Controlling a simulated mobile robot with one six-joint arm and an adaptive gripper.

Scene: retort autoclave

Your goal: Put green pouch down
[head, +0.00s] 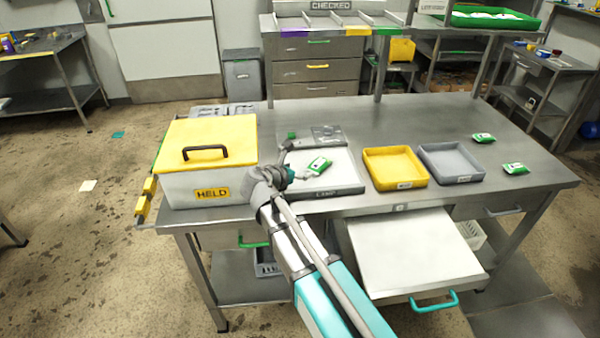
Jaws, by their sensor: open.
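A green and white pouch (319,166) lies on the white panel labelled LAMP (335,183) on the steel table. My gripper (304,175) is open just left of this pouch, low over the panel. I cannot tell whether the fingers touch the pouch. Two more green pouches lie on the right of the table, one farther back (483,137) and one nearer the right edge (515,168).
A white box with a yellow lid marked HELD (207,165) stands left of my arm. A yellow tray (395,184) and a grey tray (452,179) sit right of the panel. A white drawer with a teal handle (415,250) stands open at the front. The table's back middle is clear.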

